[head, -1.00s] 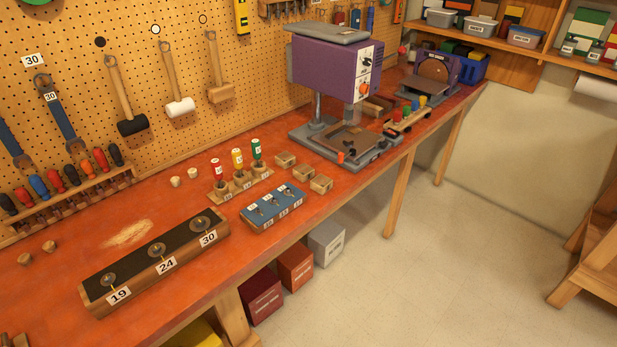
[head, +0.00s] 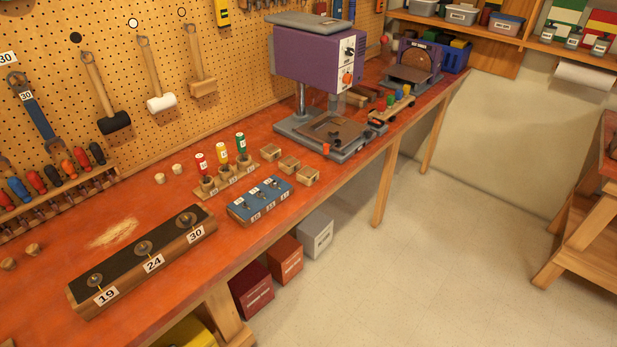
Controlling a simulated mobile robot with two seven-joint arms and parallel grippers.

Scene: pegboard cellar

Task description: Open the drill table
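The drill press has a purple head (head: 318,62) with a grey top and a white control panel with a black knob and an orange knob. It stands on a grey base toward the back of the red bench. Its brown drill table (head: 335,129) sits low over the base, below the head. A small orange part (head: 326,149) is at the table's front edge. I cannot tell from here whether the table is clamped or loose. Neither of my grippers is in view.
The red bench (head: 60,253) holds a dark block marked 19, 24, 30 (head: 150,262), a blue bit holder (head: 262,205), a rack of colored bottles (head: 226,180) and small wooden blocks (head: 289,165). A purple sander (head: 415,66) stands behind. The floor (head: 440,250) at right is clear.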

